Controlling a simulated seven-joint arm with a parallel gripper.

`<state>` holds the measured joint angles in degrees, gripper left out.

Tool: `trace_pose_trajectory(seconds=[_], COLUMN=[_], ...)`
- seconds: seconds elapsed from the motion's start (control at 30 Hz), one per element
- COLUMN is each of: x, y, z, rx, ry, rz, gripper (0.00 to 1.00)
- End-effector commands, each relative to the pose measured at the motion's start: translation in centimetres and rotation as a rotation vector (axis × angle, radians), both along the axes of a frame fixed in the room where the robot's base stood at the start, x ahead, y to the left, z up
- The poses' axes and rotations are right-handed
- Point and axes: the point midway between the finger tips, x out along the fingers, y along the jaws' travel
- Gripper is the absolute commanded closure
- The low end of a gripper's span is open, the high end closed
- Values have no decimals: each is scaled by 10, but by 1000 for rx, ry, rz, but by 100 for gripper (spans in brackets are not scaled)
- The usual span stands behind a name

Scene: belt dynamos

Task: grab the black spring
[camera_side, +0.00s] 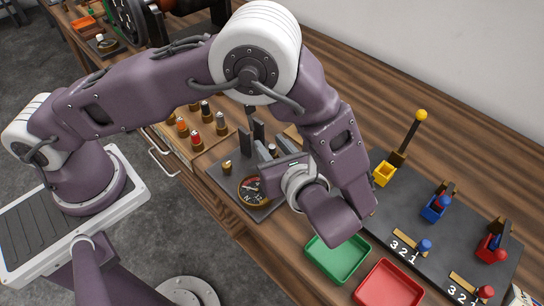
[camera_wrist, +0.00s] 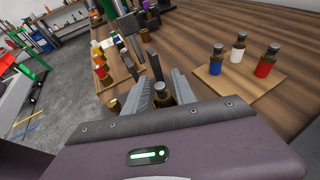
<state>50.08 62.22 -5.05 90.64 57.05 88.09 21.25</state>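My gripper (camera_wrist: 160,88) reaches over the dark plate with the compass (camera_side: 254,189). Its two grey fingers are apart in the wrist view. A small dark piece with brass parts (camera_wrist: 161,93) shows between them, with its lower part hidden by my gripper's body. It may be the black spring, but I cannot be sure. I cannot tell whether either finger touches it. In the side view my gripper (camera_side: 269,150) points left, away from the coloured trays, and its wrist hides what lies between the fingers.
Two dark upright plates (camera_side: 247,136) and a brass post (camera_side: 227,167) stand close by. Coloured cylinders stand on a wooden board (camera_wrist: 242,82); more stand to the left (camera_side: 196,141). A green tray (camera_side: 338,258), a red tray (camera_side: 388,289) and a lever panel (camera_side: 410,205) lie right.

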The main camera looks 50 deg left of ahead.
Motion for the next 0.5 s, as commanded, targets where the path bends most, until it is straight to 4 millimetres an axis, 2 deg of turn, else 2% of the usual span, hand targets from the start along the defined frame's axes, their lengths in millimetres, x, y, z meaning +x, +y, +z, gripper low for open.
trace_pose_trajectory(seconds=[0.03, 0.13, 0.5], x=[0, 0, 0], y=[0, 0, 0], z=[0, 0, 3], rx=[0, 0, 0], ry=[0, 0, -1], rz=[0, 0, 0], gripper=[80, 100, 100])
